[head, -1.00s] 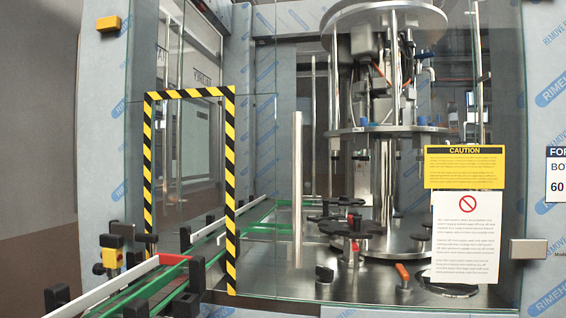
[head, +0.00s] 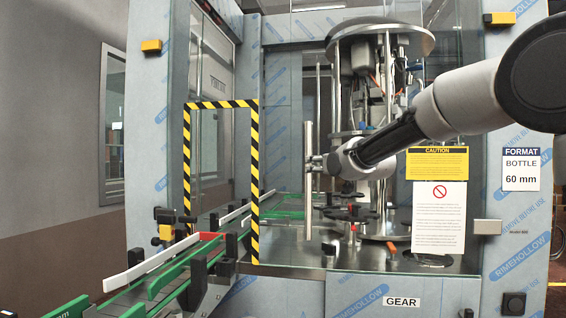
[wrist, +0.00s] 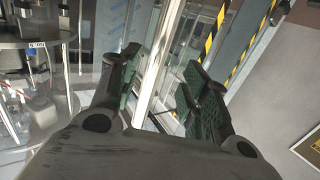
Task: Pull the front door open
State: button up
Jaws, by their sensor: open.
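The front door is a clear glass panel with a yellow caution label (head: 437,163) and a white notice (head: 438,217) on it. It looks shut. Its handle is a tall vertical metal bar (head: 308,215) at the door's left side. My gripper (head: 318,163) is at the bar's middle height, reaching in from the right. In the wrist view, the bar (wrist: 161,55) runs between the two spread fingers of my gripper (wrist: 158,78). The fingers are open, and I see no clear contact with the bar.
A black-and-yellow striped frame (head: 255,185) stands left of the handle, around the conveyor opening. A conveyor with green rails (head: 168,282) sticks out at the lower left. A metal latch block (head: 487,227) sits right of the door. Bottle machinery (head: 380,45) stands behind the glass.

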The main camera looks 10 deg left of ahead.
jog(key=r+x, duration=0.1)
jog(key=x, duration=0.7)
jog(key=shift+d+r, duration=0.15)
jog(key=shift+r, duration=0.1)
grip_shut()
